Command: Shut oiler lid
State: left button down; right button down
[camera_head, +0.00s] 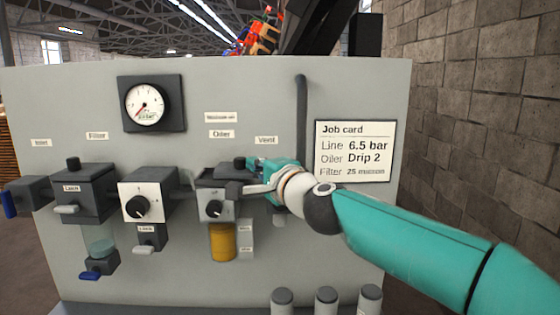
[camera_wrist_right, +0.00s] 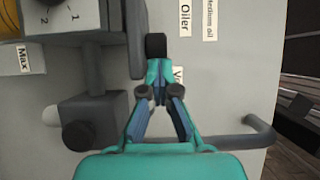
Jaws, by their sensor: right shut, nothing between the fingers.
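The oiler (camera_head: 206,208) is a grey block on the panel with a black dial and an amber bowl (camera_head: 222,242) below it. Its dark lid (camera_head: 214,173) lies across the top, and I cannot tell if it sits fully down. The lid edge also shows in the right wrist view (camera_wrist_right: 135,40), with a black knob (camera_wrist_right: 156,44) beside it. My right gripper (camera_head: 254,164) is shut and empty, its fingertips (camera_wrist_right: 158,68) right at the knob. Whether they touch it is unclear. My left gripper is out of view.
The regulator (camera_head: 148,188) and the filter (camera_head: 84,195) stand left of the oiler. A vent fitting (camera_wrist_right: 92,120) and a bent pipe (camera_head: 301,130) are close to my right gripper. A job card (camera_head: 355,182) is on the right. Several grey posts (camera_head: 326,300) stand below.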

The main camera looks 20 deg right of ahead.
aim_at(234, 172)
jog(key=a, duration=0.2)
jog(key=w+a+p, duration=0.1)
jog(key=a, duration=0.1)
jog(key=shift+a, duration=0.25)
